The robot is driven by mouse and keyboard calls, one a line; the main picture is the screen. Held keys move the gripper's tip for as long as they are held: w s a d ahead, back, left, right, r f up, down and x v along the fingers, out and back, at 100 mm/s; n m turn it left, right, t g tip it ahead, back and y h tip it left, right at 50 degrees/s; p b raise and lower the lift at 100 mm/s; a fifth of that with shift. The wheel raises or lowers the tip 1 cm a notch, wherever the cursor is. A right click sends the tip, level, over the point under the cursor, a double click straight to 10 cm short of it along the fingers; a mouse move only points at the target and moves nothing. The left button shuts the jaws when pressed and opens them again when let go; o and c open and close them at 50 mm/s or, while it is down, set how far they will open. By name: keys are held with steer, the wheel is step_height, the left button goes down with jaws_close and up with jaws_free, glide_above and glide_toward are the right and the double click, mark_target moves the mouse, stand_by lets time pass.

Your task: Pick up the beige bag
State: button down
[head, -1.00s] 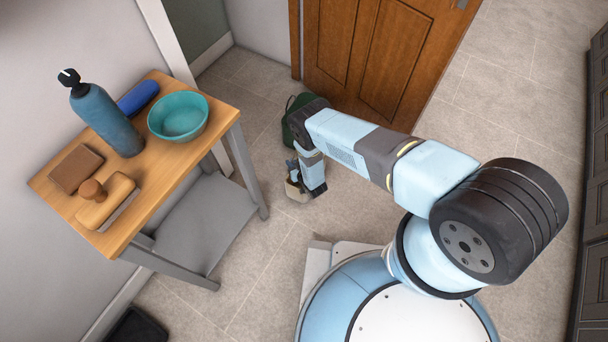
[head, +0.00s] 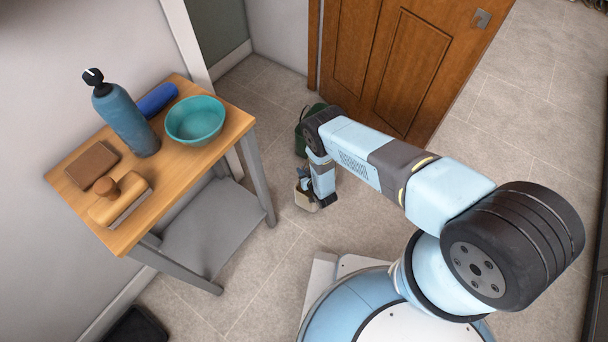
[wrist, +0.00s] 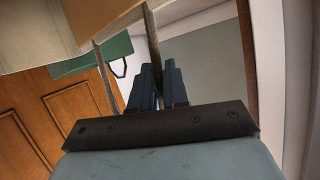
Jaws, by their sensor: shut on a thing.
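I cannot tell whether the bag's bottom is clear of the floor.
A dark green bag (head: 312,112) stands behind my arm near the wooden door (head: 400,60); it also shows in the wrist view (wrist: 95,57). The wooden bench (head: 150,165) at left bears a teal bowl (head: 195,120) and blue bottle (head: 127,122).

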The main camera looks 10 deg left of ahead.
steer(key=shift+r, duration=0.55)
steer(key=s+d+r, duration=0.3)
steer(key=s+r, duration=0.2)
steer(key=s, duration=0.1)
steer(key=s+d+r, duration=0.2)
steer(key=s+r, duration=0.3)
steer(key=s, duration=0.2)
steer(key=shift+d+r, duration=0.4)
steer(key=shift+w, duration=0.1)
